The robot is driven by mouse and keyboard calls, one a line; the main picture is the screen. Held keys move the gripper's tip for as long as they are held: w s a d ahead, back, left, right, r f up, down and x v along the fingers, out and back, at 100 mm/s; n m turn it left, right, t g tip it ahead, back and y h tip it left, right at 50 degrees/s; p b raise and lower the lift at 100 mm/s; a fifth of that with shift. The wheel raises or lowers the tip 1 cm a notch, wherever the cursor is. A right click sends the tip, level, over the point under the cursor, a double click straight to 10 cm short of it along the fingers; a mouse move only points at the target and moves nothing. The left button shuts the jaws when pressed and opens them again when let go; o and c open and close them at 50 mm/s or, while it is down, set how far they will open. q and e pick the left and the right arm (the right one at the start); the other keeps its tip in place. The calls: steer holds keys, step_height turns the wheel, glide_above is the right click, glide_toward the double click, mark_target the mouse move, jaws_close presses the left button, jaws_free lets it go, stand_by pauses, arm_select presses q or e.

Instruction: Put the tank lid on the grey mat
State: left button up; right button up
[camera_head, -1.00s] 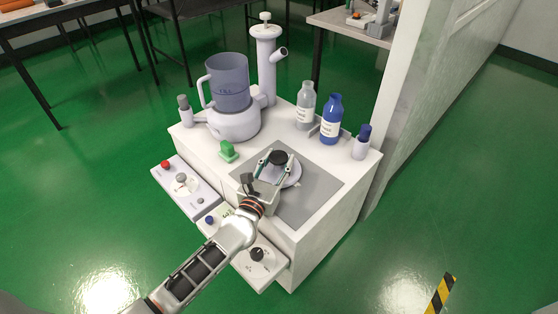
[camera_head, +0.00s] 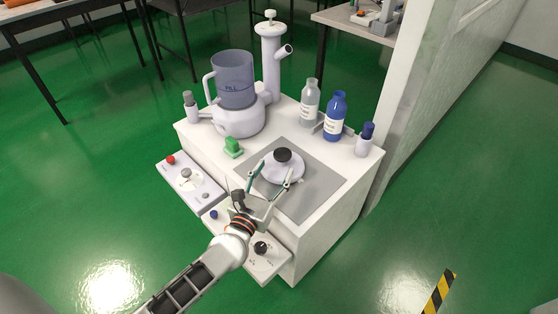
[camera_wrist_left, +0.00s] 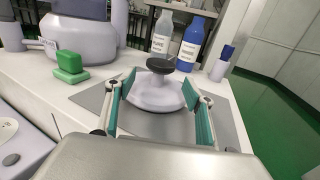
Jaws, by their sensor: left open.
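The tank lid (camera_head: 284,168) is a pale lavender disc with a black knob. It lies on the grey mat (camera_head: 318,186) on the white worktop. In the left wrist view the lid (camera_wrist_left: 155,95) sits ahead of and between the finger pads, with the knob up. My left gripper (camera_head: 270,182) is open and empty, at the near edge of the lid. In the left wrist view its green finger pads (camera_wrist_left: 162,105) stand apart; I cannot tell whether they touch the rim. The tank (camera_head: 234,80) is an open-topped translucent jug on a lavender base. My right gripper is not in view.
A green block (camera_head: 233,147) lies left of the mat. A grey bottle (camera_head: 310,102), a blue bottle (camera_head: 335,116) and a small blue-capped bottle (camera_head: 365,140) stand behind the mat. A tall column (camera_head: 270,60) stands behind the tank. Control panels (camera_head: 189,184) jut from the front.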

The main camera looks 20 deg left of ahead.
arm_select(q)
steer(key=s, duration=0.5)
steer(key=shift+s+d, duration=0.1)
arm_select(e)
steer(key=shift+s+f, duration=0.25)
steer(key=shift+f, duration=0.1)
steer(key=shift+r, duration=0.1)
